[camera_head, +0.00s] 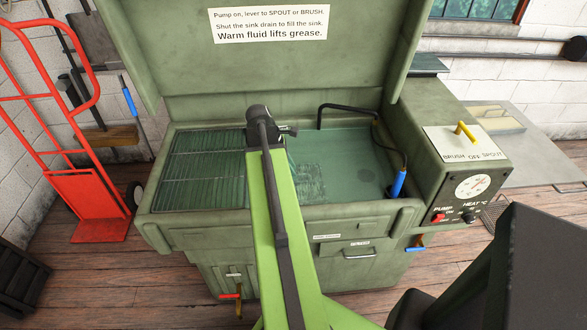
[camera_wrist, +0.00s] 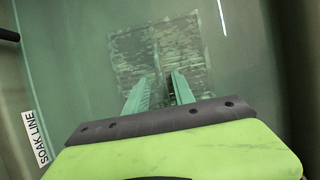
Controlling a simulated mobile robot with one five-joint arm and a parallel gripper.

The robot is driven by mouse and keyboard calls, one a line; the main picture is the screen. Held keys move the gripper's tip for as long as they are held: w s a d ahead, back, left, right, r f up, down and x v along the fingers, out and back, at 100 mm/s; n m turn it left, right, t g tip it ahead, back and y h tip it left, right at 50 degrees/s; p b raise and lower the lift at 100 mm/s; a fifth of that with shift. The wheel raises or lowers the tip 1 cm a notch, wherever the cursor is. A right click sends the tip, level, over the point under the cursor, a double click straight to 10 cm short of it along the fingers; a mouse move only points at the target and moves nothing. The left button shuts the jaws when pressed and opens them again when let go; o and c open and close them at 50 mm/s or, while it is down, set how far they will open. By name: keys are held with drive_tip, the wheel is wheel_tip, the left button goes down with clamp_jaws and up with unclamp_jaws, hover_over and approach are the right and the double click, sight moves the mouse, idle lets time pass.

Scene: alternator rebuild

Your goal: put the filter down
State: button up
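A square, mottled grey-green panel, apparently the filter (camera_head: 309,180), lies flat in the greenish fluid of the parts-washer sink (camera_head: 345,140). It also shows in the wrist view (camera_wrist: 160,48), beyond my fingertips. My gripper (camera_wrist: 161,76) points down at its near part. The two fingers stand apart with a gap between them, and the panel's surface shows through the gap. I see nothing clamped between them. Whether the fingertips touch the panel is not clear. In the head view my own arm hides the gripper.
A wire rack (camera_head: 205,165) fills the sink's left side. A black spout (camera_head: 345,107) and a blue-handled brush (camera_head: 398,184) are at the right, beside the control box (camera_head: 465,170). The raised lid (camera_head: 270,65) stands behind. A red hand truck (camera_head: 85,190) is at the left.

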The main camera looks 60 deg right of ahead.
drive_tip(key=p+v, duration=0.8)
drive_tip(key=v, duration=0.2)
drive_tip(key=shift+d, duration=0.1)
